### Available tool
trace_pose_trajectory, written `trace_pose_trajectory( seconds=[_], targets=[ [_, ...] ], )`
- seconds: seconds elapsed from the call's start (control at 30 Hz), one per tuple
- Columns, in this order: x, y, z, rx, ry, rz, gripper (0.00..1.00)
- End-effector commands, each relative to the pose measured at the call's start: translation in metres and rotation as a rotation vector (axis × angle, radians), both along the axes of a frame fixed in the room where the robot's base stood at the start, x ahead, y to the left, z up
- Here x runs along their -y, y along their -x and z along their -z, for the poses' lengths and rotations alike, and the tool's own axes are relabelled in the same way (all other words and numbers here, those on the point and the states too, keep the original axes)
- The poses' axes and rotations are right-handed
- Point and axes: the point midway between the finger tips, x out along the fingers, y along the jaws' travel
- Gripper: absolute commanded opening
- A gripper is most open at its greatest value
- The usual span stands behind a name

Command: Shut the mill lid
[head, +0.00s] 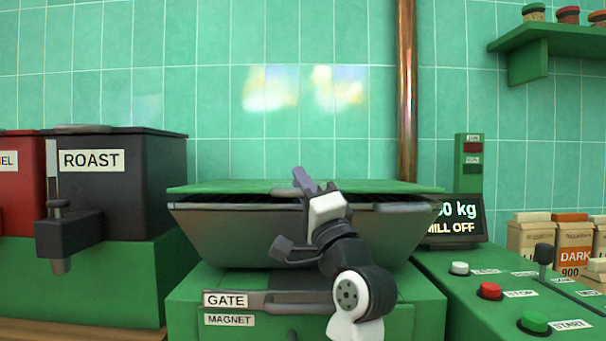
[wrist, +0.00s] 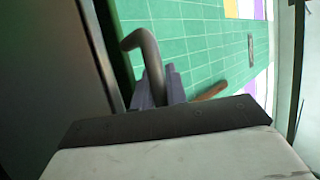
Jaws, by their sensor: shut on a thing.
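The mill lid (head: 245,187) is a flat green panel, lying nearly level over the grey hopper (head: 225,235) in the head view. A dark gap shows between the lid and the hopper's rim. My gripper (head: 303,178) is at the lid's front edge, a little right of its middle. In the wrist view my gripper (wrist: 160,90) has its grey-purple fingers closed around a dark bent handle (wrist: 145,38). The handle's grip point is hidden in the head view by my fingers and wrist.
A dark ROAST bin (head: 130,180) with a spout stands at the left. A control panel (head: 470,315) with buttons and a lever is at the right, beside a display (head: 455,222) reading MILL OFF. A copper pipe (head: 406,90) runs up the tiled wall behind.

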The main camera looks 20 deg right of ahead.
Motion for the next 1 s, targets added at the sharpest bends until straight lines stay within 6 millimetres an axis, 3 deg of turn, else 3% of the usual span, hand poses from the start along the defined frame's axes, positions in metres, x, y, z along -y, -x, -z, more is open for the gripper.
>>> trace_pose_trajectory(
  seconds=[0.2,0.6,0.63,0.8,1.0],
  targets=[
    [-0.001,0.003,0.016,0.003,0.001,-0.001,0.00],
    [-0.002,0.004,0.019,0.003,0.002,-0.002,0.00],
    [-0.002,0.004,0.019,0.003,0.002,-0.002,0.16],
    [-0.001,0.004,0.018,0.002,0.001,-0.001,0.36],
    [-0.001,0.003,0.018,0.001,0.001,0.000,0.36]
  ],
)
